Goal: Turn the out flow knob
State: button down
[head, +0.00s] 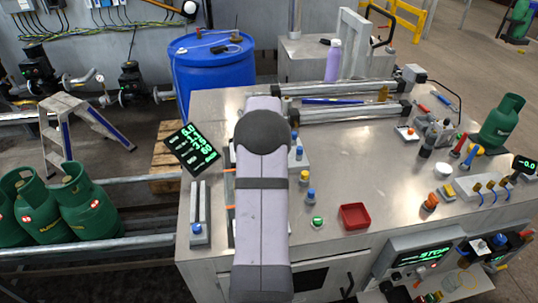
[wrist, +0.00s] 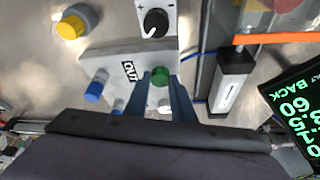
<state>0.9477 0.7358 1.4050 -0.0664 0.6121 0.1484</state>
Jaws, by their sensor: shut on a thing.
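In the wrist view, a pale block (wrist: 115,62) carries a label reading OUT (wrist: 130,72). A green knob (wrist: 161,74) sits at the block's edge close to this label. My gripper (wrist: 164,82) has its two dark blue fingers on either side of the green knob and is shut on it. A white round part shows between the fingers below the green one. A black dial with a white pointer line (wrist: 154,22) is on a pale plate just above. In the head view my arm hides the gripper and the green knob.
In the wrist view, a blue-capped knob (wrist: 96,90) and a yellow-capped one (wrist: 72,25) stand to the left. A black display (wrist: 298,118) is at the right.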

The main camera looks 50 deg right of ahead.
jog(key=shift+n, duration=0.3)
jog(key=c, duration=1.5)
grip_release()
jog(key=shift+r, duration=0.1)
jog(key=shift+b+v, duration=1.4)
jog(key=shift+v, duration=2.15)
jog(key=shift+s, duration=0.1)
